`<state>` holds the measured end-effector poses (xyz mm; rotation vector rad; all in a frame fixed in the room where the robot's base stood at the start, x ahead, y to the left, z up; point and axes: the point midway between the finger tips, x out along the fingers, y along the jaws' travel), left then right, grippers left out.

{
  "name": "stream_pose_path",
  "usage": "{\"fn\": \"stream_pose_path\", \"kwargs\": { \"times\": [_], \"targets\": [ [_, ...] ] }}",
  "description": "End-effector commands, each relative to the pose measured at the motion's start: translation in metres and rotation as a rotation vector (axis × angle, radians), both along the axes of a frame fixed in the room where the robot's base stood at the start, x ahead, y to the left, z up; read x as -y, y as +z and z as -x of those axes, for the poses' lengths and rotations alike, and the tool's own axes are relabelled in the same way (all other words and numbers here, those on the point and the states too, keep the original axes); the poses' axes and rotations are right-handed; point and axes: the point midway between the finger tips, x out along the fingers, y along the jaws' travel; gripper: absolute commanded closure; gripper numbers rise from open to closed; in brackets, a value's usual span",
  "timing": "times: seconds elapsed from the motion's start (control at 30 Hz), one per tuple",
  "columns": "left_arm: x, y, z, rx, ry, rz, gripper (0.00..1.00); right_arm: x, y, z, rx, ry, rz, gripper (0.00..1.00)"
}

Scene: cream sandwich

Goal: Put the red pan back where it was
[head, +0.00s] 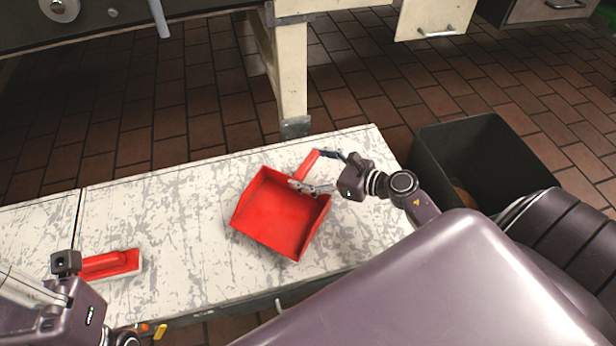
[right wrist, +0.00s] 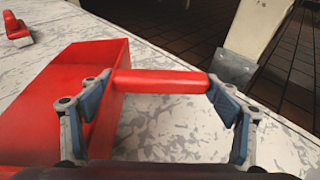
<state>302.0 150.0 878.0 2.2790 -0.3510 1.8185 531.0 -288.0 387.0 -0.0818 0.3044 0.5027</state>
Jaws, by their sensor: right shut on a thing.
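The red pan (head: 278,217) is a square dustpan at the middle of the white worktop, its open tray facing up and its handle pointing away to the upper right. My right gripper (head: 312,170) is shut on the pan's handle. In the right wrist view the handle (right wrist: 160,82) lies crosswise between the two blue finger pads, with the pan's tray (right wrist: 85,95) to the left. I cannot tell whether the pan touches the worktop. My left gripper is partly in view at the lower left; its fingertips are not clear.
A red brush (head: 110,265) with a pale base lies on the worktop (head: 180,240) at the left, close to my left gripper. A dark open bin (head: 440,150) stands beyond the worktop's right end. A cream table leg (head: 288,85) stands behind. Worktop between brush and pan is clear.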

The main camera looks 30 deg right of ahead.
Motion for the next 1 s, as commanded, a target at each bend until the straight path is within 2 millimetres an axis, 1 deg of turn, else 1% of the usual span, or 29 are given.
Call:
{"fn": "stream_pose_path", "kwargs": {
  "times": [0.03,0.1,0.2,0.47,0.6,0.63,0.7,0.77,1.0],
  "targets": [
    [-0.001,-0.006,0.005,0.021,-0.002,0.007,1.00,-0.001,-0.012,0.000,-0.002,-0.002,-0.005,0.46],
    [-0.001,-0.014,0.004,0.019,-0.001,0.006,1.00,0.000,-0.024,0.000,-0.001,-0.002,-0.005,0.46],
    [-0.001,-0.019,0.004,0.018,-0.001,0.006,1.00,0.000,-0.035,0.000,-0.001,-0.002,-0.004,0.46],
    [-0.001,-0.017,0.004,0.016,-0.001,0.005,1.00,0.000,-0.034,0.000,0.000,-0.001,-0.002,0.46],
    [-0.001,-0.020,0.003,0.021,0.000,0.004,1.00,0.000,-0.040,0.000,-0.001,0.001,-0.001,0.46],
    [0.000,-0.017,0.003,0.025,-0.001,0.004,1.00,0.000,-0.038,0.000,0.000,0.000,-0.001,0.15],
    [0.000,-0.016,0.003,0.028,-0.001,0.003,1.00,0.000,-0.038,0.000,-0.001,0.001,-0.001,0.07],
    [0.000,-0.016,0.003,0.028,-0.001,0.003,1.00,0.000,-0.038,0.000,-0.001,0.001,-0.001,0.00],
    [0.000,-0.017,0.003,0.026,-0.002,0.004,1.00,0.000,-0.038,0.000,-0.001,0.001,-0.001,0.00]
  ]
}}
